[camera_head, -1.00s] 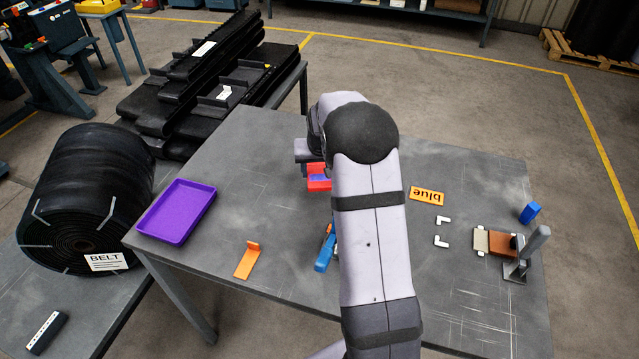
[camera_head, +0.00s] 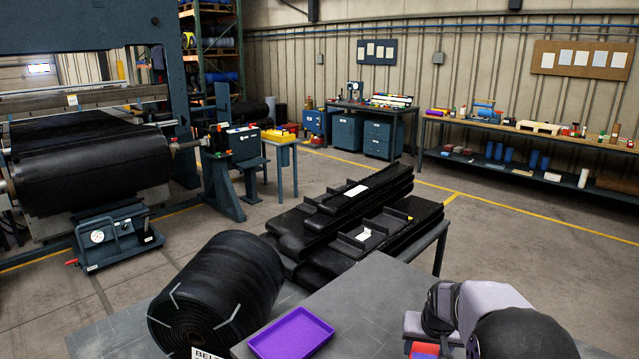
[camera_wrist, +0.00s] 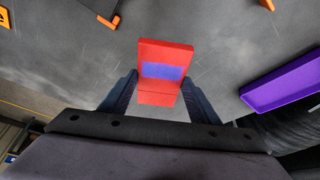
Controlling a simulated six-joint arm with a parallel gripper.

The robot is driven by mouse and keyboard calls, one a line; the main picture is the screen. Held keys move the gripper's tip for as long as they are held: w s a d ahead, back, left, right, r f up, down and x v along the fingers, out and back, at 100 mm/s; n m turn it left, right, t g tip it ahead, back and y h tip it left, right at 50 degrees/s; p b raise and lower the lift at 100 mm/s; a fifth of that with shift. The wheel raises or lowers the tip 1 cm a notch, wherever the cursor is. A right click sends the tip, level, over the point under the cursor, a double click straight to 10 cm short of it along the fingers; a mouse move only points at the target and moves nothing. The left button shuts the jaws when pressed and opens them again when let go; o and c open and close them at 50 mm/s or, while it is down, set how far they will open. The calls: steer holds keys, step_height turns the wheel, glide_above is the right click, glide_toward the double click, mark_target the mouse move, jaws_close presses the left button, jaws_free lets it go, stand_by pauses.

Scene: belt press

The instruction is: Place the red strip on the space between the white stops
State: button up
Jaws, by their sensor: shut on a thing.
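The red strip (camera_wrist: 166,52), a red piece with a blue-purple band across it, shows in the middle of the wrist view. My gripper (camera_wrist: 159,82) is shut on its lower part, with one dark finger on each side. The far part of the strip sticks out beyond the fingertips, over the grey table. A little red (camera_head: 424,348) also shows under my wrist at the bottom edge of the head view. The white stops show in neither view now.
A purple tray (camera_head: 291,335) lies on the table's left corner; the wrist view shows it at the right (camera_wrist: 285,84). Behind it are a black belt roll (camera_head: 222,290) and stacked black belts (camera_head: 345,215).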

steer(key=s+a+f+n+y, duration=0.1)
steer(key=s+a+f+n, duration=0.1)
steer(key=s+a, duration=0.8)
steer(key=shift+a+f+n, duration=0.2)
steer(key=shift+a+n, duration=0.3)
steer(key=shift+a, duration=0.15)
steer(key=s+p+v, duration=0.1)
steer(key=p+v, duration=0.7)
steer(key=p, duration=0.3)
steer(key=shift+f+p, duration=0.15)
steer(key=shift+p, duration=0.25)
steer(key=shift+d+f, duration=0.1)
